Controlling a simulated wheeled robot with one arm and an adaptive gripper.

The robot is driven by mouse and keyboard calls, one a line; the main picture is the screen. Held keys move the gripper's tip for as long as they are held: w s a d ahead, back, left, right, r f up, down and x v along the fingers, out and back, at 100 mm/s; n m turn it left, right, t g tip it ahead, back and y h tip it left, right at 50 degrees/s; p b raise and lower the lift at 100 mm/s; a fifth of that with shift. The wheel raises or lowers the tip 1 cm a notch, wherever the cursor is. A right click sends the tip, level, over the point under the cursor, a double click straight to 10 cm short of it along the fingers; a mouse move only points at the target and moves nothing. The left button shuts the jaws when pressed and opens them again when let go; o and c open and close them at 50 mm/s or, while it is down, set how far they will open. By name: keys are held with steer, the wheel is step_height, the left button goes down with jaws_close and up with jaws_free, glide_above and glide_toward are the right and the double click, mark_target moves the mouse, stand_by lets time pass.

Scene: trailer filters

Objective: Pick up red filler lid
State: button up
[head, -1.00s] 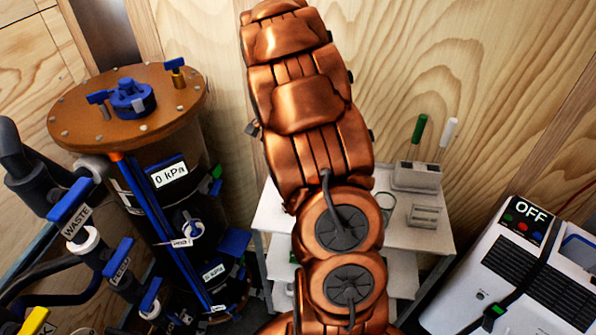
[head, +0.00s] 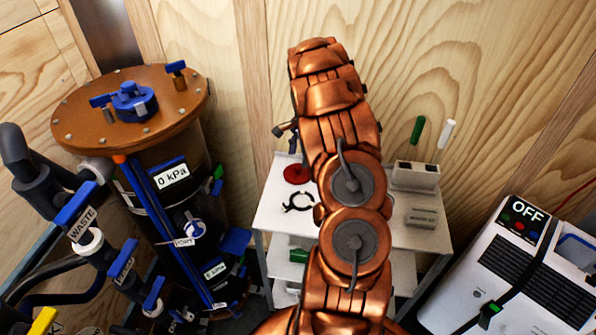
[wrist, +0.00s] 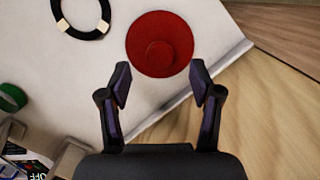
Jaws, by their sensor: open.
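The red filler lid (wrist: 148,30) is a flat red disc with a round raised knob in the wrist view. It lies on the white top shelf (wrist: 70,75), near the shelf's edge. In the head view the lid (head: 297,174) shows at the back left of the shelf, left of my copper arm. My gripper (wrist: 160,82) is open and empty, its two dark fingers apart. In the picture the fingertips are just below the lid, with the knob above the gap between them. How high they are above the shelf I cannot tell.
A black ring with pale tabs (wrist: 82,15) lies beside the lid. A white holder (head: 416,176) with green and white handled tools stands at the shelf's right. A wooden wall rises behind the shelf. A tank with a brown top (head: 130,105) stands left, a white machine (head: 530,270) right.

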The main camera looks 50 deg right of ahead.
mark_target(297, 166)
steer(key=shift+w+a+f+p, duration=0.15)
steer(key=shift+f+p, duration=0.45)
steer(key=shift+f, duration=0.65)
steer(key=shift+s+a+f+p, duration=0.15)
steer(key=shift+f+p, duration=0.45)
steer(key=shift+f, duration=0.6)
steer(key=shift+w, duration=0.1)
jaws_close()
